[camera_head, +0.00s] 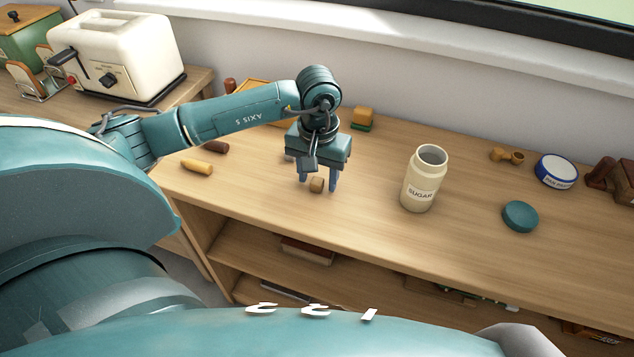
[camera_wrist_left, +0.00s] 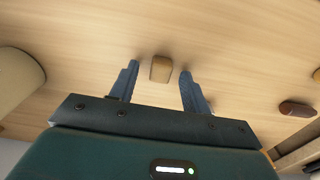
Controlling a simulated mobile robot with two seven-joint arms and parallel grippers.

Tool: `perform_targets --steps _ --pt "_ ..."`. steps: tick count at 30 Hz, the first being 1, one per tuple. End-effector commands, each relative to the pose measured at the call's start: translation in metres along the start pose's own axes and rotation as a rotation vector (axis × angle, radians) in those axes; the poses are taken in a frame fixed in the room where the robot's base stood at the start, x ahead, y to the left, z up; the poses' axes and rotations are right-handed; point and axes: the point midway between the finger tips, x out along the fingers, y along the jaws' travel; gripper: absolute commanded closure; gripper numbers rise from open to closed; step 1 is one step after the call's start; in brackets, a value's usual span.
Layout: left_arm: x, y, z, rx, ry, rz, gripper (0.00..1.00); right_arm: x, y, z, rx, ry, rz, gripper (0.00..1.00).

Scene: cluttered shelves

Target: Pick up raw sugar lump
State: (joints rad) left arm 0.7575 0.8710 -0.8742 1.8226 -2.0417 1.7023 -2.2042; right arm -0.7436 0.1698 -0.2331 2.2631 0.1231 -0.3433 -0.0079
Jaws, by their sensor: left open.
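The raw sugar lump (camera_head: 316,185) is a small brown cube on the wooden counter. In the left wrist view the lump (camera_wrist_left: 161,69) lies between and just beyond the fingertips, with a gap on each side. My left gripper (camera_head: 318,187) is open and points down over it; its fingers (camera_wrist_left: 158,72) do not touch the lump. The cream sugar jar (camera_head: 418,184), labelled SUGAR, stands upright and open to the right of the gripper. My right gripper is not in view.
A teal round lid (camera_head: 520,217) and a blue-and-white tin (camera_head: 556,171) are at right. A yellow piece (camera_head: 197,166) and a dark brown piece (camera_head: 215,147) lie at left. A toaster (camera_head: 118,57) stands at back left. The counter between gripper and jar is clear.

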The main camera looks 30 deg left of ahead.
Motion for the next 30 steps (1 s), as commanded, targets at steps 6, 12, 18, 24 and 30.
perform_targets --steps 6,12,18,24,30 --pt "0.0036 0.0002 0.0001 0.0 0.0 0.001 0.53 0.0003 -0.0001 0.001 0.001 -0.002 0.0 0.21" --pt "0.0032 0.0001 0.0 0.0 0.0 0.001 0.65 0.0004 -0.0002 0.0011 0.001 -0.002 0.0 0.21" --pt "0.0031 0.0 0.0 0.0 0.0 0.001 0.81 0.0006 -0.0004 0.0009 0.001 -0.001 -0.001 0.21" --pt "0.003 -0.0001 0.0 -0.001 0.0 0.0 0.98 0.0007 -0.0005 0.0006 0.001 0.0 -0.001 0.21" --pt "0.0029 -0.0001 0.0 -0.001 0.001 0.0 1.0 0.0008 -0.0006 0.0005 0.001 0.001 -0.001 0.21"
